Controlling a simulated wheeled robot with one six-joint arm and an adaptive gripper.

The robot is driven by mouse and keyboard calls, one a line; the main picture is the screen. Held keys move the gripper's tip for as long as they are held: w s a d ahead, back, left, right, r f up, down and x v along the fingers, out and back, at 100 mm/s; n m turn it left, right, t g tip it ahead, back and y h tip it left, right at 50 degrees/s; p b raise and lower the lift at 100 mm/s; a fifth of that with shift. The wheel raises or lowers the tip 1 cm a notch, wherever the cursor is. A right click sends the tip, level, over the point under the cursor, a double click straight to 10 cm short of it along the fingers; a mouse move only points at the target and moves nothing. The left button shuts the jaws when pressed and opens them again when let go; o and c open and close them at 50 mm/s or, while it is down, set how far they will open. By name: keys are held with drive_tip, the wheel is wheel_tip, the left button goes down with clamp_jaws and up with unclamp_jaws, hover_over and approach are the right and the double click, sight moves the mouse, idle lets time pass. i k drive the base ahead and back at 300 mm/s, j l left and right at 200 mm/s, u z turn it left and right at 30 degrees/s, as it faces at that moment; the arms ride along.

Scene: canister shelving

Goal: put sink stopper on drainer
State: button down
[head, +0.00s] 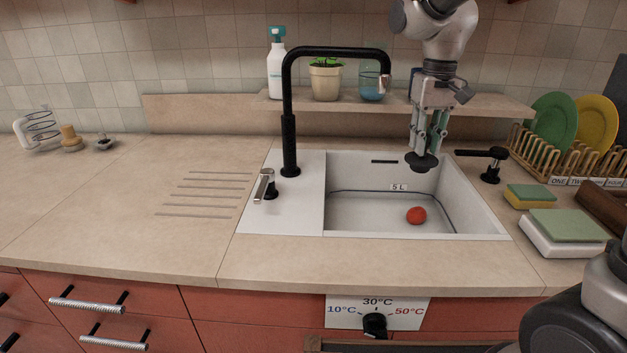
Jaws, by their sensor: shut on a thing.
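The sink stopper (421,163) is a dark round disc. My gripper (427,153) is shut on it and holds it above the back right part of the sink basin (345,200), apart from the floor below. The drainer could be the grooved area (205,196) of the counter left of the sink, with several parallel slots and nothing on it. A white plain panel (290,215) lies between those grooves and the basin. The drain hole is not clearly visible.
A red tomato-like object (416,215) lies in the basin. A tall black faucet (289,120) stands behind left, with a lever (264,186) nearby. Sponges (530,196) and a dish rack (560,155) stand at right. The left counter is largely free.

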sight(183, 197)
drive_tip(key=k+j, duration=0.2)
drive_tip(key=j, duration=0.15)
drive_tip(key=k+j+u, duration=0.1)
drive_tip(key=j, duration=0.25)
drive_tip(key=k+j, duration=0.25)
drive_tip(key=j, duration=0.15)
drive_tip(key=i+j, duration=0.1)
drive_tip(key=j, duration=0.2)
drive_tip(key=i+j+u, duration=0.15)
drive_tip(key=j, duration=0.2)
drive_tip(key=i+j, duration=0.1)
drive_tip(key=j, duration=0.2)
drive_tip(key=i+u, duration=0.1)
drive_tip(key=i, duration=0.25)
